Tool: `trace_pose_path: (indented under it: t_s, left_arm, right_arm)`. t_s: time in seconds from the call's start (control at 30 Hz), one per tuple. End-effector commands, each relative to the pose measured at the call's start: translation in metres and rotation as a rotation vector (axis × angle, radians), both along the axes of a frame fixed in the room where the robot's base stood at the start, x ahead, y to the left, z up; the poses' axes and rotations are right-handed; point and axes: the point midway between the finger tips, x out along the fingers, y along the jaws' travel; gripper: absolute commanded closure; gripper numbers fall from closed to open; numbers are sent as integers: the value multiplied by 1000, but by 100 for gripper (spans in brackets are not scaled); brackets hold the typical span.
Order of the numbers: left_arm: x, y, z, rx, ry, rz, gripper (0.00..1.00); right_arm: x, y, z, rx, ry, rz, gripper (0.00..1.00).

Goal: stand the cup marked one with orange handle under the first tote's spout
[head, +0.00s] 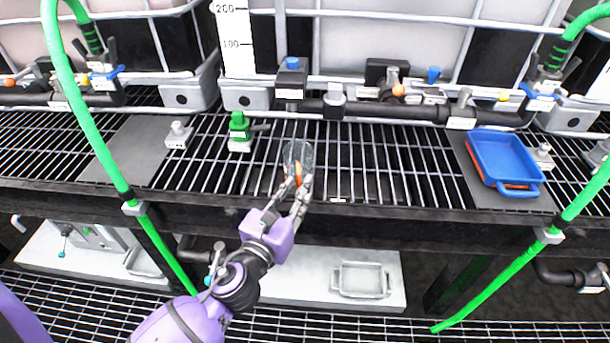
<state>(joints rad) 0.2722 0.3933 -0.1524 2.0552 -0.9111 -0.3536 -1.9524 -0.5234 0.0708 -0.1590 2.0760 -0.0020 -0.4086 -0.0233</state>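A clear cup (299,152) with an orange handle is at the middle of the grated shelf in the head view, its handle side toward me. Any number on it is too small to read. My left gripper (297,182) reaches up from below and its fingers close in on the orange handle, appearing shut on it. I cannot tell whether the cup touches the grating. A blue-capped valve (292,78) on the tote pipework is behind and above the cup, with a gap between them. My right gripper is not in view.
A green valve fitting (239,132) and a small grey fitting (178,135) stand left of the cup. A blue tray (503,160) lies on a dark plate at right. Green hoses (92,133) hang at both sides. The grating right of the cup is clear.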

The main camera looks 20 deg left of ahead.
Motion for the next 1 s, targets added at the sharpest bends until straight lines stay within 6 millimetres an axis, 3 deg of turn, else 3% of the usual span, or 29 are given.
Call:
trace_pose_path:
  t_s: [0.13,0.43,0.57,0.67,0.77,0.9,1.0]
  left_arm:
    - [-15,1,0,-2,1,1,75]
    - [-19,1,0,-5,1,1,75]
    - [-33,5,-23,-142,63,18,75]
    - [-66,11,-68,-446,183,77,75]
    - [-121,17,-126,-890,329,214,75]
    - [-213,19,-195,-1555,455,527,75]
    - [-279,15,-229,-1989,449,803,75]
  right_arm:
    - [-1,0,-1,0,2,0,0]
    - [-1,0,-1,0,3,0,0]
    - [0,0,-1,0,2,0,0]
    - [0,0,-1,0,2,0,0]
    - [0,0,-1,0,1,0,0]
    - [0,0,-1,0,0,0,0]
    - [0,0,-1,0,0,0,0]
